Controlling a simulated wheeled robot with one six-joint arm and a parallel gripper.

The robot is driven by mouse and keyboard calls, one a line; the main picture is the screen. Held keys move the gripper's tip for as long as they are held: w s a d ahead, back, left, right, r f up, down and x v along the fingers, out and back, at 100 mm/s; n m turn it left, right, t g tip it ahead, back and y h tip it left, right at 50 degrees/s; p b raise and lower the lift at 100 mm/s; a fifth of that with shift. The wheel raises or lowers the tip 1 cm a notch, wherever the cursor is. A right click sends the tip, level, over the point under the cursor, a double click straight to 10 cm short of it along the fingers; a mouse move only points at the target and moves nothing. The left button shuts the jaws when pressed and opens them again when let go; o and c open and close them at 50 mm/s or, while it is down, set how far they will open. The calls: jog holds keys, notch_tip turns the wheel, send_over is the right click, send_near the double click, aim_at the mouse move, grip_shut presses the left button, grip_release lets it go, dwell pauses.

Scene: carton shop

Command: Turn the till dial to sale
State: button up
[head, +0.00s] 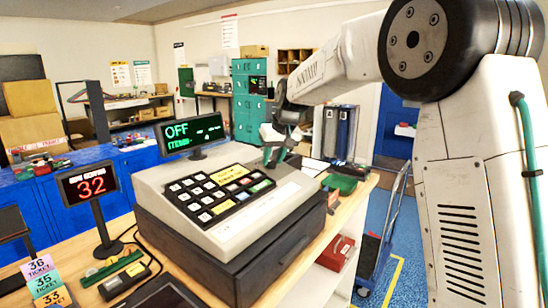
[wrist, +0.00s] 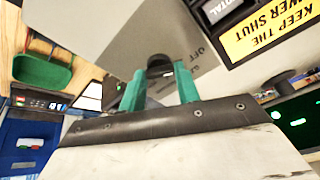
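The till (head: 225,200) is a grey cash register with a dark keypad and a black drawer base. Its display (head: 193,133) reads OFF in green. The till dial (wrist: 159,66) is a small dark knob on the grey panel in the wrist view, with the printed word OFF beside it, upside down. My gripper (wrist: 159,76) has its teal fingers apart, one on each side of the dial. I cannot tell whether they touch it. In the head view my gripper (head: 275,157) points down at the till's far right part, hiding the dial.
A red-lit "32" sign (head: 88,184) and ticket cards (head: 45,280) stand left of the till. A green tray (head: 340,183) lies to its right on the counter. A red box (head: 335,252) sits on a shelf below, beside a blue trolley (head: 375,255).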

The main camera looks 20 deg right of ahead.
jog(key=shift+c, duration=0.9)
jog(key=m, duration=0.3)
jog(key=shift+a+r+m+h, duration=0.1)
jog(key=shift+m+h, duration=0.2)
jog(key=shift+m, duration=0.1)
jog(key=shift+m+h, duration=0.4)
jog(key=shift+m, duration=1.5)
jog(key=shift+a, duration=0.1)
jog(key=o, duration=1)
